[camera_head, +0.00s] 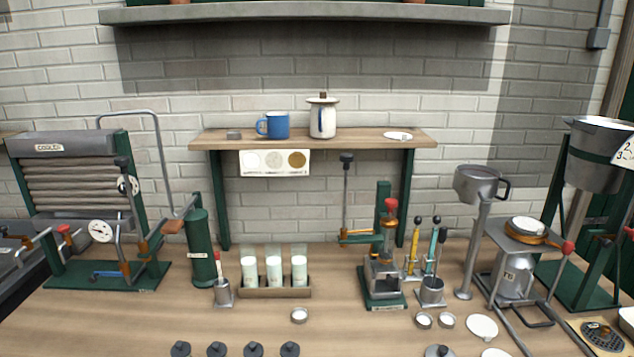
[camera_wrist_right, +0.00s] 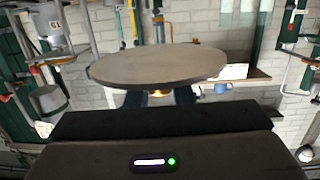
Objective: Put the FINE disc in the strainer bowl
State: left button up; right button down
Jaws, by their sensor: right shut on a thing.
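In the right wrist view a flat round disc (camera_wrist_right: 158,64), dull grey-beige, is held between the dark fingers of my right gripper (camera_wrist_right: 157,97). The gripper is shut on it; no label is readable, so I cannot tell whether it is the FINE one. In the head view a grey metal bowl with a dark handle (camera_head: 479,183), apparently the strainer bowl, stands on a tall post at the right. Its inside is mostly hidden. Neither gripper shows in the head view, so the held disc's distance from the bowl cannot be told.
A wooden shelf (camera_head: 366,143) holds a blue mug (camera_head: 274,125), a white canister (camera_head: 323,118) and a pale disc (camera_head: 398,136). A card with three round pictures (camera_head: 252,162) hangs below. A separator stand (camera_head: 514,236) is right of the post.

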jog(key=shift+w, duration=0.1)
jog(key=shift+w+a+f+y, duration=0.15)
jog(key=shift+w+f+y, duration=0.1)
jog(key=shift+f+y, duration=0.05)
jog(key=w+d+f+n+y+p, duration=0.1)
jog(key=w+d+f+n+y, duration=0.1)
jog(key=w+f, duration=0.4)
jog(key=shift+w+f+n+y, duration=0.3)
jog(key=shift+w+y, duration=0.05)
jog(key=shift+y, duration=0.15)
jog(key=w+f, duration=0.1)
jog(key=w, duration=0.2)
jog(key=w+a+f, duration=0.1)
jog(key=w+f, duration=0.1)
jog(key=w, duration=0.1)
jog(key=w+a+f, duration=0.1)
jog(key=w+f, duration=0.1)
jog(key=w, duration=0.2)
jog(key=shift+a+f, duration=0.1)
jog(key=shift+w+a+f, duration=0.25)
jog(key=shift+w+f, duration=0.4)
jog(key=shift+w, duration=0.3)
jog(key=shift+w+a+f, duration=0.2)
jog(key=shift+w+f, duration=0.4)
jog(key=shift+w, duration=0.35)
